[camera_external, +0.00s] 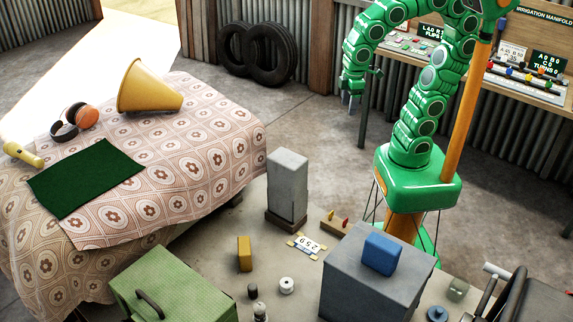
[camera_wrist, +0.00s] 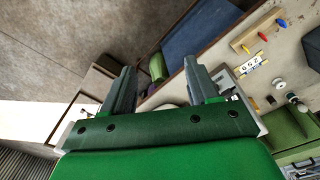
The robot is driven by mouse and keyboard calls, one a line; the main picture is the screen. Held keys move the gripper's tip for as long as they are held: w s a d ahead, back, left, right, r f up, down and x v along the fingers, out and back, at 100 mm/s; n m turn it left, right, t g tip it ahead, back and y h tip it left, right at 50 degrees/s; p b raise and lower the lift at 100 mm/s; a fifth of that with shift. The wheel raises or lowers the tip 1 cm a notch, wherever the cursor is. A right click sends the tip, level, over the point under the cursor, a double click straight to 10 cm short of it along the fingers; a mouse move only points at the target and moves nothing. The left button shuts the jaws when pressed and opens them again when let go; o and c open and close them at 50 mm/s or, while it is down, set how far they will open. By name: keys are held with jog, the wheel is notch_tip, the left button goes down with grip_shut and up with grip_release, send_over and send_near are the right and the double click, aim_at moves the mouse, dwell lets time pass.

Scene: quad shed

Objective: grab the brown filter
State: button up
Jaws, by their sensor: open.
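No thing is clearly marked as the brown filter. A small mustard-brown block (camera_external: 244,253) stands upright on the worktop in front of the grey upright block, and a large tan cone (camera_external: 149,88) lies on the patterned cloth; I cannot tell if either is the filter. My gripper (camera_external: 351,96) hangs at the end of the green arm, in the upper middle of the external view, well apart from both. In the wrist view my gripper (camera_wrist: 161,85) has its two dark fingers spread, with nothing held between them.
A grey upright block (camera_external: 287,184), a grey box (camera_external: 365,284) with a blue block (camera_external: 381,254) on top, a green case (camera_external: 170,288) and a number plate (camera_external: 307,245) crowd the worktop. The cloth-covered bed (camera_external: 190,170) is at left. Tyres (camera_external: 270,55) lean on the back wall.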

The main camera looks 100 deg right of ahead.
aim_at(253, 286)
jog(key=w+a+n+t+y, duration=0.1)
jog(key=w+a, duration=0.5)
jog(key=w, duration=0.1)
jog(key=w+a+n+t+y, duration=0.1)
jog(key=w+a+t, duration=0.1)
jog(key=w+a, duration=0.4)
jog(key=w+a+n+t, duration=0.1)
jog(key=w+a, duration=0.4)
jog(key=w, duration=0.5)
jog(key=shift+w+a+n+t+y, duration=0.25)
jog(key=shift+a+n+t+y, duration=0.15)
jog(key=shift+t, duration=0.3)
jog(key=w+a+n+t+y, duration=0.25)
jog(key=w+a, duration=0.25)
jog(key=a, duration=0.9)
jog(key=w+a+n+t+y, duration=0.1)
jog(key=w+a+y, duration=0.3)
jog(key=a, duration=1)
jog(key=shift+g, duration=0.25)
notch_tip(253, 286, down, 24)
jog(key=shift+w+d+r, duration=0.1)
jog(key=shift+w+d, duration=0.05)
jog(key=shift+f+x, duration=0.2)
jog(key=shift+x, duration=3)
jog(key=shift+w+a+f, duration=0.25)
jog(key=shift+w+a, duration=0.2)
jog(key=c, duration=1)
